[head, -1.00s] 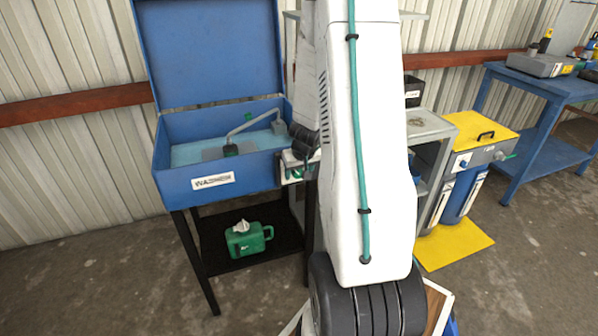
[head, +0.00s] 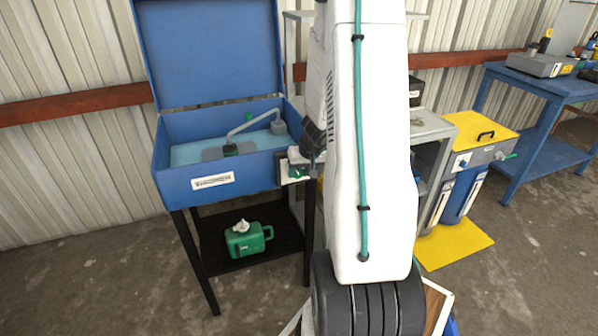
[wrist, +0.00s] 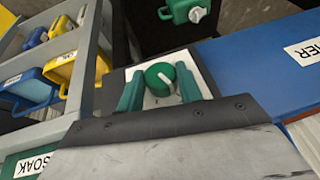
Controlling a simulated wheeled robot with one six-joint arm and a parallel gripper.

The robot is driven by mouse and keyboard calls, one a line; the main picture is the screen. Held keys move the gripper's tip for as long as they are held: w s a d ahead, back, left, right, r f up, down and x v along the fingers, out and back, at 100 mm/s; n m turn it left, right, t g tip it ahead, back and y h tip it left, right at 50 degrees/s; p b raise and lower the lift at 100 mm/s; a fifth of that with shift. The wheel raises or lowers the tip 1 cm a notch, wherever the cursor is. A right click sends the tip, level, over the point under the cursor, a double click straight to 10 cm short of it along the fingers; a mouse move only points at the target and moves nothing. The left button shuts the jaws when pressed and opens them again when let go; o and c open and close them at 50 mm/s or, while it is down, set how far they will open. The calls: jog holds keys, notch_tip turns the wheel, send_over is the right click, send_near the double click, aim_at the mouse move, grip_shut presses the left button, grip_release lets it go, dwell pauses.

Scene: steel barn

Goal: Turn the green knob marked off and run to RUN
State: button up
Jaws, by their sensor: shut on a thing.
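The green knob (wrist: 160,78) has a white pointer line and sits on a pale plate (wrist: 150,101). In the wrist view the pointer slants toward the lower right; I cannot read any off or run marks. My gripper (wrist: 160,87) has its two green fingers on either side of the knob and is shut on it. In the head view the control box (head: 293,166) is on the right front of the blue washer cabinet (head: 238,184), beside my dark wrist. The knob is too small there to read its setting.
The cabinet's lid (head: 208,50) stands open. A green jug (head: 247,239) is on the black shelf below. To the right are a grey stand (head: 430,125), a yellow-topped unit (head: 483,134) and a blue bench (head: 545,90). Open concrete floor lies at front left.

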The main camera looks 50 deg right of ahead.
jog(key=t+y, duration=0.2)
jog(key=m+y, duration=0.1)
jog(key=y, duration=0.1)
jog(key=shift+s+d+f+t, duration=0.25)
jog(key=shift+s+d+t, duration=0.05)
jog(key=shift+t, duration=0.1)
jog(key=m+t+y, duration=0.1)
jog(key=t+y, duration=0.1)
jog(key=y, duration=0.1)
jog(key=shift+d+f, duration=0.1)
jog(key=shift+f, duration=0.1)
jog(key=shift+f+m+t+y, duration=0.1)
jog(key=shift+m+t+y, duration=0.3)
jog(key=shift+t+y, duration=0.5)
jog(key=o, duration=1)
jog(key=shift+d, duration=0.1)
jog(key=shift+s, duration=0.1)
